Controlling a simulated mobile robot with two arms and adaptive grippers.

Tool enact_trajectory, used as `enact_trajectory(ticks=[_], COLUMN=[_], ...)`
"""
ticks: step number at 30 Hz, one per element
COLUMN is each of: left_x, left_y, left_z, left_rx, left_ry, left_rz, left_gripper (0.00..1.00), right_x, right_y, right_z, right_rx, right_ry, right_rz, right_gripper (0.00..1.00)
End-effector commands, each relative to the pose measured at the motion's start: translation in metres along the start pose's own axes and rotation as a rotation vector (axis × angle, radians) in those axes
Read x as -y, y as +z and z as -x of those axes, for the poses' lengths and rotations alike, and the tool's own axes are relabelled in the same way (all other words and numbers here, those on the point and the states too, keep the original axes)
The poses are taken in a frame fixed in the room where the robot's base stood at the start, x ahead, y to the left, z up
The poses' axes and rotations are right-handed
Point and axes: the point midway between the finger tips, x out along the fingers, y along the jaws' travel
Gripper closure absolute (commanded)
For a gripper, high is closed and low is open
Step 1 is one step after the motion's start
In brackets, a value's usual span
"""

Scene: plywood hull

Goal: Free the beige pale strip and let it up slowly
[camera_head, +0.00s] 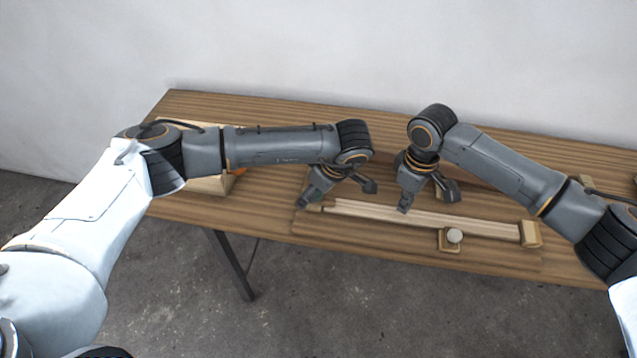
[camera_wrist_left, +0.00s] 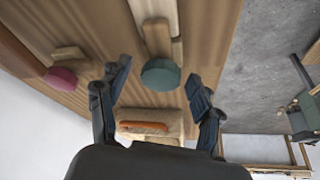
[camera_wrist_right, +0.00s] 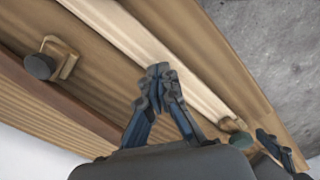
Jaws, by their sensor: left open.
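The beige pale strip (camera_head: 430,217) lies lengthwise along a wooden base on the bench; it also shows in the right wrist view (camera_wrist_right: 125,38). My right gripper (camera_head: 404,208) has its fingertips together over the strip's middle (camera_wrist_right: 160,76); I cannot tell whether they touch it. My left gripper (camera_head: 306,202) is open at the strip's left end. In the left wrist view a round green knob (camera_wrist_left: 160,75) on a wooden clip appears between its fingers, without visible contact. The right end of the strip sits at a wooden block (camera_head: 530,236).
A block with a pale knob (camera_head: 454,236) stands in front of the strip. Behind it are a dark-knobbed bracket (camera_wrist_right: 66,58) and a pink knob (camera_wrist_left: 61,78). A wooden box (camera_wrist_left: 165,118) with an orange object stands left. The bench's front edge is close.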

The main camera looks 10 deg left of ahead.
Motion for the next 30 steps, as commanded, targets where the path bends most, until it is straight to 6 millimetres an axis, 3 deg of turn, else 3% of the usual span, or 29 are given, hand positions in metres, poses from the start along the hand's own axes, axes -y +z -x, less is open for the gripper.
enact_trajectory(ticks=[10, 18, 30], left_x=[0.0001, 0.0001, 0.0000], left_y=[-0.0003, -0.0003, -0.0003], left_z=[-0.0037, -0.0035, -0.0034], left_rx=[0.000, 0.000, 0.000], left_ry=[0.000, 0.000, 0.000], left_rz=[0.000, 0.000, 0.001], left_gripper=[0.37, 0.92, 0.93], right_x=[0.0000, -0.0001, -0.0001], right_y=[0.0000, 0.0000, 0.0000], right_z=[0.0000, 0.0000, -0.0064], right_rx=[0.000, 0.000, 0.000], right_ry=[0.000, 0.000, -0.001], right_rz=[0.000, 0.000, 0.000], right_gripper=[1.00, 1.00, 1.00])
